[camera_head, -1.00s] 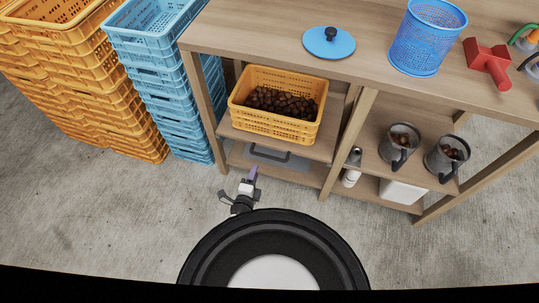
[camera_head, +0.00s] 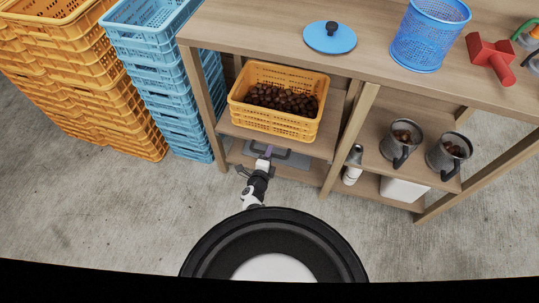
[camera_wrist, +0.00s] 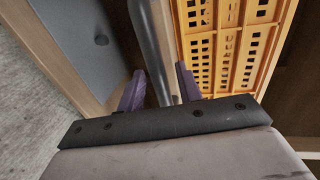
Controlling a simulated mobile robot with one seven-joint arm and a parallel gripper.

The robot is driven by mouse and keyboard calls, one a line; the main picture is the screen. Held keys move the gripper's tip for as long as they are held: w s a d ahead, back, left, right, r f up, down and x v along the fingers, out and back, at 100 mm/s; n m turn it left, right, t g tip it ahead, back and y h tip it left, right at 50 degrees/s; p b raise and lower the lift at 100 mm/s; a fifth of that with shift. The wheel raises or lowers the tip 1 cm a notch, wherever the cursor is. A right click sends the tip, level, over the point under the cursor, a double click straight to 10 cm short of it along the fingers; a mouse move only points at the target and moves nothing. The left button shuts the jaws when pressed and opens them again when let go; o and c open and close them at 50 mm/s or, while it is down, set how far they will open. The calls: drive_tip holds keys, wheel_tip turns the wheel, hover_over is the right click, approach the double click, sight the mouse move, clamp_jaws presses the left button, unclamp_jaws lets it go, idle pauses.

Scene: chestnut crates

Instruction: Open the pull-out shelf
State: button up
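The pull-out shelf (camera_head: 285,144) is a wooden board in the left bay under the worktop, bearing a yellow crate (camera_head: 268,122) of chestnuts. Its dark bar handle (camera_head: 290,154) is at its front edge. My gripper (camera_head: 265,153) is at the left part of this handle in the head view. In the wrist view my gripper (camera_wrist: 160,90) has its two purple fingers apart, one on each side of the grey handle bar (camera_wrist: 154,45). The fingers do not look closed on the bar. The crate (camera_wrist: 235,40) shows beyond the right finger.
A grey panel (camera_wrist: 75,35) lies on the lower board below the handle. Stacks of blue crates (camera_head: 185,105) and orange crates (camera_head: 95,85) stand left of the bench. Two metal mugs are in the right bay. The concrete floor in front is clear.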

drive_tip(key=shift+w+d, duration=0.1)
drive_tip(key=shift+w, duration=0.15)
clamp_jaws()
drive_tip(key=shift+f, duration=0.1)
